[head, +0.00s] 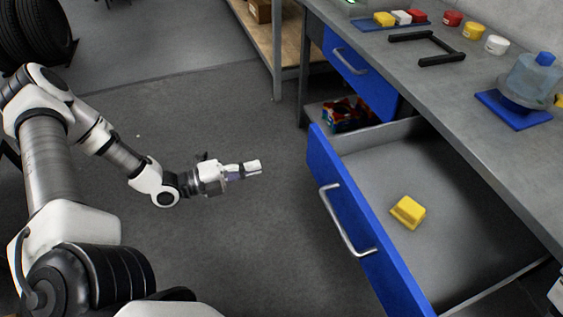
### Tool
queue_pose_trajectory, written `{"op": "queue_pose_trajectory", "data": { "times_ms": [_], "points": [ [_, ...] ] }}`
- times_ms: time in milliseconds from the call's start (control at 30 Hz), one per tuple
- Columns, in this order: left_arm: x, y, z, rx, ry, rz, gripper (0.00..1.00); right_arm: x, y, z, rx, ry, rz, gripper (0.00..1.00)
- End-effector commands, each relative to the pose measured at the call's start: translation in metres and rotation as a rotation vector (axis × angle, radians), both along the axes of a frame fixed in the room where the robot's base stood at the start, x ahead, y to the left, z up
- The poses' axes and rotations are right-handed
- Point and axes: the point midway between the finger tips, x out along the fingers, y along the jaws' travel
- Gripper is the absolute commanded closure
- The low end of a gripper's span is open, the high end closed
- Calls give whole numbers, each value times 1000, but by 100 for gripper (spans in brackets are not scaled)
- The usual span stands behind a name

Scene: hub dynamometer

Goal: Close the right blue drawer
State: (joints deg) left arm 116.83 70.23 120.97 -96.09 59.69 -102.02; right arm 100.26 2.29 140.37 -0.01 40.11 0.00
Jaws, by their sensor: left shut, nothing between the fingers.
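The right blue drawer (345,222) is pulled far out from under the grey workbench (470,130). Its blue front has a silver bar handle (345,225). A yellow block (408,212) lies on the drawer's grey floor. My left gripper (257,168) is shut and empty. It is over the open floor, to the left of the drawer front and apart from it, pointing right toward it. My right gripper is not in view; only a small white piece shows at the lower right edge.
Another blue drawer (358,75) with a silver handle is at the bench's far end. A box of colourful items (345,114) sits below it. Blocks, jars, a black frame (428,48) and a blue-lidded container (533,78) are on the bench. Tyres (38,32) stand at upper left. The floor between is clear.

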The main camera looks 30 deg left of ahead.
Motion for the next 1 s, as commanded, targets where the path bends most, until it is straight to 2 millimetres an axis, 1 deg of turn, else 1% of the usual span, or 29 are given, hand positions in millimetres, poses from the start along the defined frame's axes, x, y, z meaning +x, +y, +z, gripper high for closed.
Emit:
{"op": "queue_pose_trajectory", "data": {
  "times_ms": [33,100,233,400,533,700,800,900,1000],
  "points": [
    [-2,3,2,25,-50,-2,100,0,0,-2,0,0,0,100],
    [-1,2,3,43,-80,-9,100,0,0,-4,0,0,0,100],
    [9,-8,-1,44,-78,-14,100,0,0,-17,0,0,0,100],
    [36,-30,-3,46,-75,-18,100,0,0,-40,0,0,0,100],
    [58,-47,-2,46,-74,-16,100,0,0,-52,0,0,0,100],
    [85,-68,0,46,-73,-15,100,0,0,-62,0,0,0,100],
    [97,-77,2,44,-72,-13,100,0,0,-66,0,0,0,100],
    [104,-82,3,44,-72,-11,100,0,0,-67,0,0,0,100],
    [107,-83,4,42,-72,-9,100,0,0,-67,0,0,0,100]
  ]
}}
